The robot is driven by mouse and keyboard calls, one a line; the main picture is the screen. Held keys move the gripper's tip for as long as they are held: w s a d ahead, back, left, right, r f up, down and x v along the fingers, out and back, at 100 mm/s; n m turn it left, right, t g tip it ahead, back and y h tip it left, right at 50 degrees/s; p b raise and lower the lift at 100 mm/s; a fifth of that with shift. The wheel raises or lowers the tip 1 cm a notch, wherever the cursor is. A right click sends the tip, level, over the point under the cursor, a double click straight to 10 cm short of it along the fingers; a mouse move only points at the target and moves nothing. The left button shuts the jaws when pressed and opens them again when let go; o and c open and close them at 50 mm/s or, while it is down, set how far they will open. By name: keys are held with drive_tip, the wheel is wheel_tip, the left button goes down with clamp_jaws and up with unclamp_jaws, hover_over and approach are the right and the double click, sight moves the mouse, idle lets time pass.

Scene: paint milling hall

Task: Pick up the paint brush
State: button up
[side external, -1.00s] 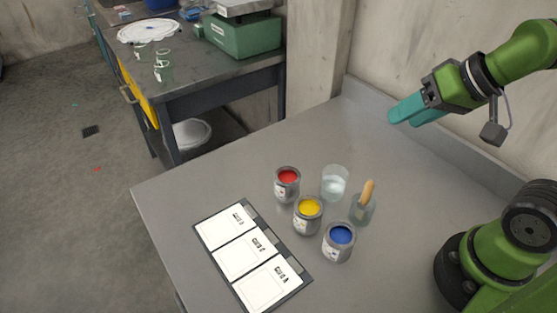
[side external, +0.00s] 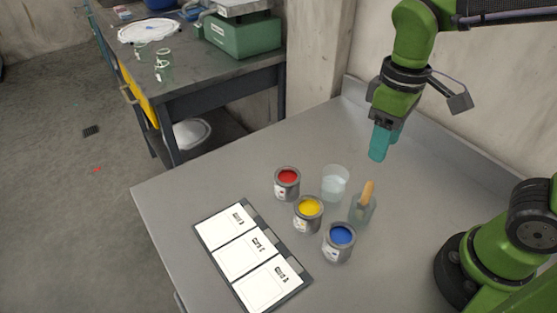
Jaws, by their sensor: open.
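The paint brush (side external: 368,190) stands in a clear glass jar (side external: 361,213) on the grey table, its tan handle sticking up and leaning slightly. Its lower part is in the jar and hard to make out. My gripper (side external: 379,158) has teal fingers that point down, above and a little to the right of the brush handle in the picture. It is open, holds nothing and is apart from the brush. One finger partly covers the other.
Cans of red (side external: 287,182), yellow (side external: 308,213) and blue paint (side external: 339,241) stand left of the jar. A glass of clear liquid (side external: 334,182) is close beside it. A board with white cards (side external: 250,254) lies front left. A wall edges the table behind.

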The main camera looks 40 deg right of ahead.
sight(371, 182)
wheel_tip(371, 182, down, 9)
drive_tip(key=shift+f, duration=0.1)
drive_tip(key=shift+w+d+f, duration=0.1)
drive_tip(key=shift+f, duration=1.3)
drive_tip(key=shift+w+d+f, duration=0.1)
drive_tip(key=shift+f, duration=1.25)
clamp_jaws()
